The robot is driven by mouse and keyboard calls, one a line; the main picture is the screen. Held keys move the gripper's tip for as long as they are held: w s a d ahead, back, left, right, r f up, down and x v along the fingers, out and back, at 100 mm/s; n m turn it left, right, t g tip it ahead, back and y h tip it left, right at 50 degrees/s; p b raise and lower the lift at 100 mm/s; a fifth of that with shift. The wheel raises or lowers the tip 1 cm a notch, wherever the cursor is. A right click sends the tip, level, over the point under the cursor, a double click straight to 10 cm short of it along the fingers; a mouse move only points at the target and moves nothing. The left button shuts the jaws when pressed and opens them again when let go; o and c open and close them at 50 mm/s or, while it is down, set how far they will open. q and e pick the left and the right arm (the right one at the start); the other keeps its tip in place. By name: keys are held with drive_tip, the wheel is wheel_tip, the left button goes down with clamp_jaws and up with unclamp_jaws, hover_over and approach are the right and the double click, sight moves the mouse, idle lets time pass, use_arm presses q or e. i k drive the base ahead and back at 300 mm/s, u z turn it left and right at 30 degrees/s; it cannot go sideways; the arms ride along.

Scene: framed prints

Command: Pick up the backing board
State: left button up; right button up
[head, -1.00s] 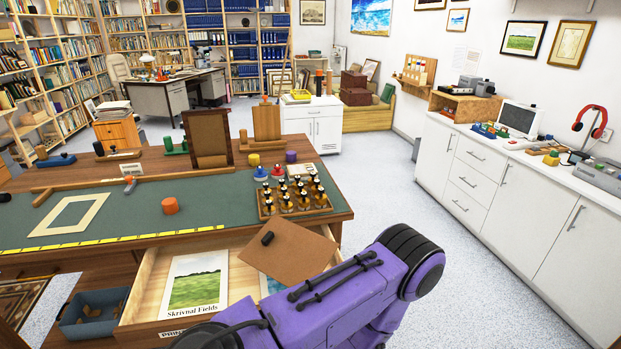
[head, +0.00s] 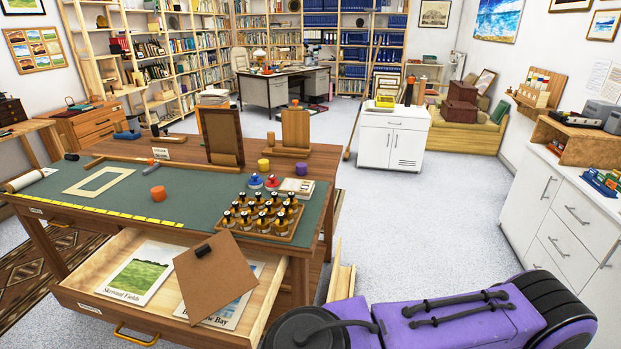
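The backing board appears to be the brown board (head: 226,285) with a black knob-like handle (head: 202,250). It lies tilted and askew across the open wooden drawer (head: 262,308) at the front of the worktable. It partly covers a print (head: 190,311) lettered "...w Bay", whose full name is hidden. Another print, "Skrivnal Fields" (head: 142,273), lies to its left in the drawer. A purple arm of mine fills the bottom right, to the right of the board and apart from it in the picture. Neither of my grippers shows.
The green-topped worktable (head: 165,221) carries a tray of several small bottles (head: 262,222), a cream mat frame (head: 98,182), an orange knob-shaped piece (head: 158,194) and an upright frame (head: 222,133). White cabinets (head: 556,215) line the right. Pale floor (head: 420,225) is clear between.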

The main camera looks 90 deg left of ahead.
sight(215, 273)
drive_tip(key=u, duration=1.75)
